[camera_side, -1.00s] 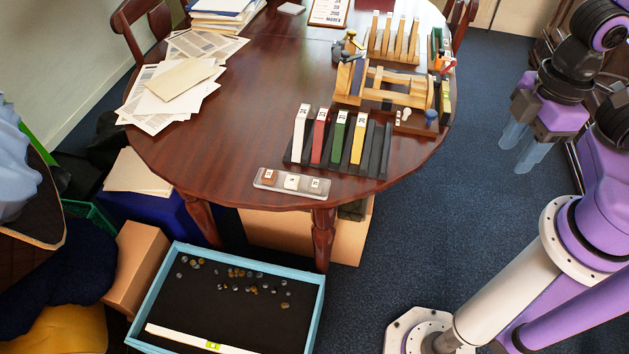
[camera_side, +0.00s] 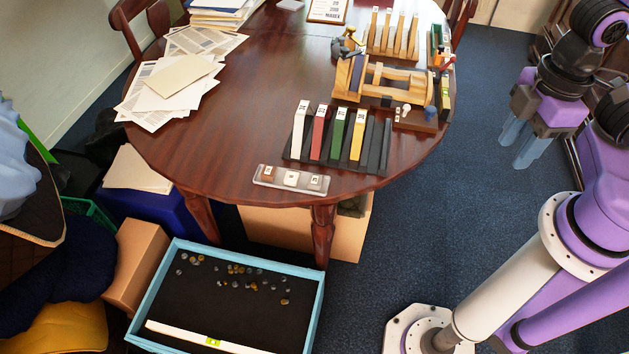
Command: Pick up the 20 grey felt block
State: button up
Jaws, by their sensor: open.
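A small clear tray (camera_side: 258,180) lies near the table's front edge and holds three small labelled blocks in a row. The left block (camera_side: 268,173) has a brown side, the middle one (camera_side: 291,179) is whitish, and the right one (camera_side: 315,183) looks greyish. Their labels are too small to read, so I cannot tell which is marked 20. My gripper (camera_side: 516,150) is at the right, over the blue carpet, well away from the table and tray. Its two translucent bluish fingers point down, apart and empty.
Behind the tray stands a dark rack (camera_side: 376,146) with white, red, green and yellow upright strips. A wooden frame (camera_side: 392,88) and small tools stand farther back. A blue-rimmed box (camera_side: 320,290) stands below the front edge.

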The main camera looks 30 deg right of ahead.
jog(key=w+a+f+m, duration=0.3)
jog(key=w+a+m, duration=0.9)
jog(key=w, duration=0.5)
jog(key=m, duration=1)
send_over(315, 179)
notch_tip(315, 179, down, 19)
jog(key=shift+w+f, duration=0.1)
jog(key=shift+s+f, duration=0.2)
jog(key=shift+f, duration=2.45)
jog(key=c, duration=0.7)
